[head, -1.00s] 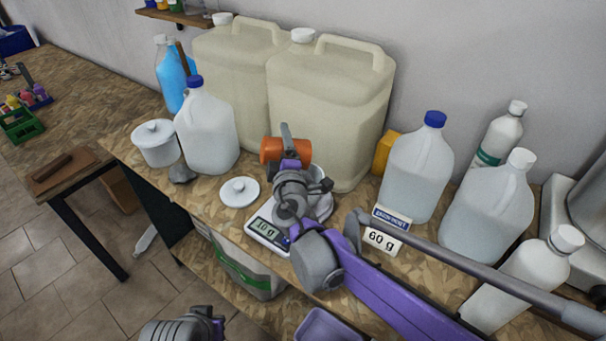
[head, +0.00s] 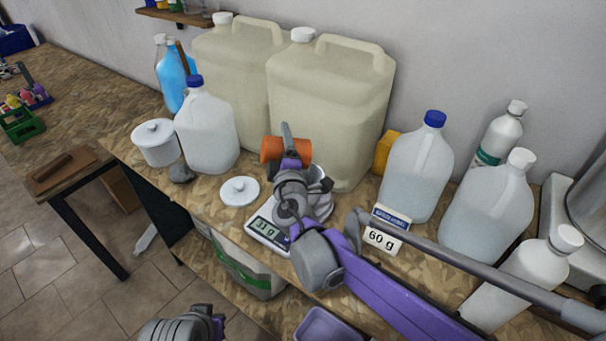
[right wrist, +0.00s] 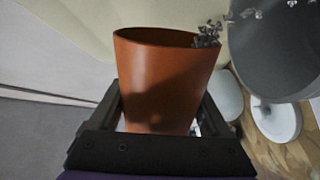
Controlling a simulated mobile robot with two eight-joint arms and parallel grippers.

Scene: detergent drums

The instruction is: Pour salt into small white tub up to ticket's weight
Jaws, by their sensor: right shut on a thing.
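An orange cup (head: 286,151) is held by my right gripper (right wrist: 162,115), shut on it above the scale. In the right wrist view the cup (right wrist: 165,70) is tilted, with grey-white grains at its rim and in the air to the right. A round tub (right wrist: 285,45) lies there, its inside looking grey. In the head view my arm hides most of the tub (head: 322,203) on the scale (head: 262,231). The scale's display is lit, apparently in the low thirties of grams. The ticket (head: 383,239) reads 60 g.
A white lid (head: 239,191) lies left of the scale, near a lidded white pot (head: 155,143) and a blue-capped jug (head: 207,132). Large beige canisters (head: 331,108) stand behind. Several white bottles crowd the right, and a purple tray (head: 326,326) is below the front edge.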

